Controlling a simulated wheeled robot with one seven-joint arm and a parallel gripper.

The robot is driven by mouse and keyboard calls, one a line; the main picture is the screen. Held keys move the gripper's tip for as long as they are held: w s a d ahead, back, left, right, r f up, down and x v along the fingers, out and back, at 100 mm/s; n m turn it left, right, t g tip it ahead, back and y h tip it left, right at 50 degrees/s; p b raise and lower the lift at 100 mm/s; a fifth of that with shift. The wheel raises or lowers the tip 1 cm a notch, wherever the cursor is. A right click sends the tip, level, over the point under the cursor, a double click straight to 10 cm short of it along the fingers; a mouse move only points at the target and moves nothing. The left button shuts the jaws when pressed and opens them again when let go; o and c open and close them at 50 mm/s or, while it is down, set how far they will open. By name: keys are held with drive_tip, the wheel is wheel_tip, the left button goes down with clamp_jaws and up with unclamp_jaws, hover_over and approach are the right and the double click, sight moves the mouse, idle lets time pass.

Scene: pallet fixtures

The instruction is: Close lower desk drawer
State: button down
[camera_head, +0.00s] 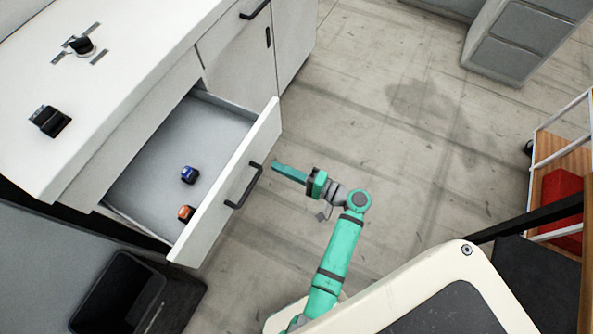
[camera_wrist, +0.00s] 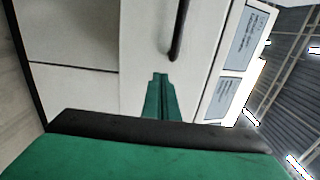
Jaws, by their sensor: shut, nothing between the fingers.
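The lower desk drawer (camera_head: 228,192) is pulled open from the white desk in the head view. Its white front carries a black bar handle (camera_head: 243,185). Inside lie a blue item (camera_head: 189,175) and an orange-and-black item (camera_head: 186,213). My green gripper (camera_head: 275,167) is shut and empty, its tips close to the outer face of the drawer front, near the handle. In the wrist view my gripper (camera_wrist: 160,78) points at a white panel, with a dark handle (camera_wrist: 176,35) just beyond the tips. I cannot tell whether the tips touch the panel.
The white desk top (camera_head: 100,75) holds small black items. A black bin (camera_head: 120,292) stands at the lower left. A shelf rack with a red box (camera_head: 562,208) is at the right. Bare concrete floor (camera_head: 400,130) lies between them.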

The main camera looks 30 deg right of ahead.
sight(256, 157)
drive_tip(key=shift+x, duration=2.75)
